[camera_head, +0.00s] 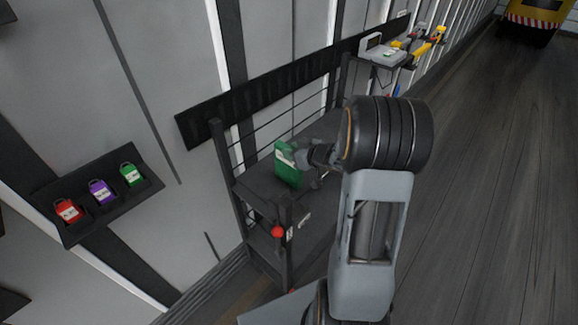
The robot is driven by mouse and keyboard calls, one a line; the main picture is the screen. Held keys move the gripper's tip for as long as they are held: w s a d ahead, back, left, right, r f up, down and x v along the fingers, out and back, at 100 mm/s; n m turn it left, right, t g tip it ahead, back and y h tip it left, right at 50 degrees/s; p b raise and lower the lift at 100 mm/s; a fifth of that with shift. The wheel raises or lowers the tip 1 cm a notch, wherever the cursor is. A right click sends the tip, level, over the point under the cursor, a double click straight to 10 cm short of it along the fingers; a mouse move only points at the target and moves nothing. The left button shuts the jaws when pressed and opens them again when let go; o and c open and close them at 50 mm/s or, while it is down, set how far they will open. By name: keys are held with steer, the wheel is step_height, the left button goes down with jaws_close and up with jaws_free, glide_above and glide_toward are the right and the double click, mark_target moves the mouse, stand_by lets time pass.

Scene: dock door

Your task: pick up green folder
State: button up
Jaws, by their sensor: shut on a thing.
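The green folder (284,168) stands upright at the top of the dark cart (262,184), near its left end. My gripper (301,158) reaches in from the right and is shut on the folder's right edge. The arm hides part of the cart behind it. I cannot tell whether the folder's bottom edge touches the shelf.
A wall rack (110,201) at left holds red, purple and green padlock-shaped items. A small table (384,57) with tools stands farther back. The floor at right is clear up to a yellow vehicle (536,10).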

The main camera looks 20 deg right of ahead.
jaws_close()
